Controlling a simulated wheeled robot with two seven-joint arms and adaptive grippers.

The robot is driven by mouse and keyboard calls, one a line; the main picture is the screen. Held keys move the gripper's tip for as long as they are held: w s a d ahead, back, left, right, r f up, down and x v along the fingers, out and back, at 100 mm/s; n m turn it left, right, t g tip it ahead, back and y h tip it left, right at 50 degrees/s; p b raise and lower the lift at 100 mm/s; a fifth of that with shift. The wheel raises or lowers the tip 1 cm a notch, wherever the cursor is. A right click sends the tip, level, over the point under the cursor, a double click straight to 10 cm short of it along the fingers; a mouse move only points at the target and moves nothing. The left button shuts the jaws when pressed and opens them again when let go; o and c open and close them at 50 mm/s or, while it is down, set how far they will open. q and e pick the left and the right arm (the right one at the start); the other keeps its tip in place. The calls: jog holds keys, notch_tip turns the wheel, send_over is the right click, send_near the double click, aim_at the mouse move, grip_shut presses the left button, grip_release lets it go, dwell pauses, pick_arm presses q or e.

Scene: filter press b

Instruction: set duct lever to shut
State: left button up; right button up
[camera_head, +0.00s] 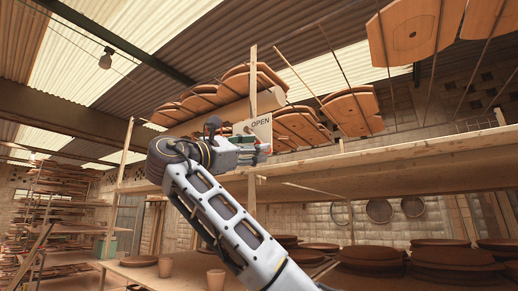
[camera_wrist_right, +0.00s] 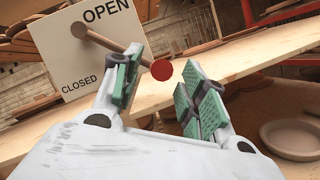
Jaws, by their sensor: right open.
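The duct lever is a brown rod (camera_wrist_right: 104,41) with a round red knob (camera_wrist_right: 161,69) at its end. It turns on a pale plate (camera_wrist_right: 62,56) marked OPEN at the top and CLOSED at the lower left. The rod slants down to the right from its pivot, pointing at neither word. The plate also shows in the head view (camera_head: 261,127), partly behind my right gripper (camera_head: 262,150). In the wrist view my right gripper (camera_wrist_right: 162,84) is open, with the knob showing between its green-padded fingers. My left gripper is out of view.
A long wooden shelf (camera_head: 400,165) runs beside and behind the gripper. Curved tiles (camera_head: 355,108) hang or lie above it. Round brown dishes (camera_head: 455,255) stand on a lower shelf, and stacked racks (camera_head: 65,205) stand at the far left.

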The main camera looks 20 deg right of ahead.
jog(key=v, duration=0.9)
jog(key=shift+c, duration=0.4)
